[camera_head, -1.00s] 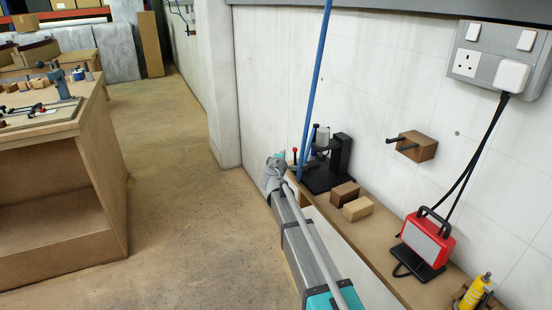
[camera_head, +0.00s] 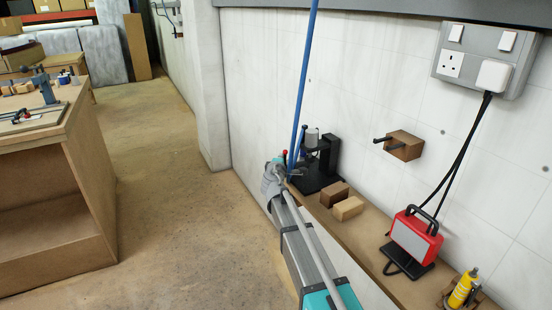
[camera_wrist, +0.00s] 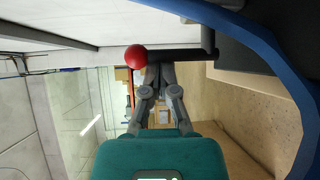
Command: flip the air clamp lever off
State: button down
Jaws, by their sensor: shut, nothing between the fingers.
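The air clamp lever shows as a red ball knob (camera_wrist: 135,57) on a dark shaft (camera_wrist: 185,55) in the wrist view. The knob (camera_head: 285,153) is small in the head view, beside the blue hose and the black clamp stand (camera_head: 327,158) at the shelf's far end. My gripper (camera_wrist: 158,70) is shut and empty. Its fingertips lie close beside the knob and overlap the shaft in the picture; I cannot tell if they touch. In the head view my gripper (camera_head: 285,171) is just below the knob, partly hidden by my wrist.
The blue hose (camera_head: 301,90) runs upward close to my gripper and curves along the right of the wrist view (camera_wrist: 290,80). Two wooden blocks (camera_head: 347,208), a red lamp (camera_head: 416,233) and a yellow bottle (camera_head: 462,290) occupy the shelf. The floor (camera_head: 180,200) at left is clear.

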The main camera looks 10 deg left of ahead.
jog(key=shift+d, duration=0.2)
jog(key=shift+w+a, duration=0.4)
jog(key=shift+a, duration=0.35)
jog(key=s+a, duration=0.3)
jog(key=s, duration=0.6)
jog(key=shift+s, duration=0.2)
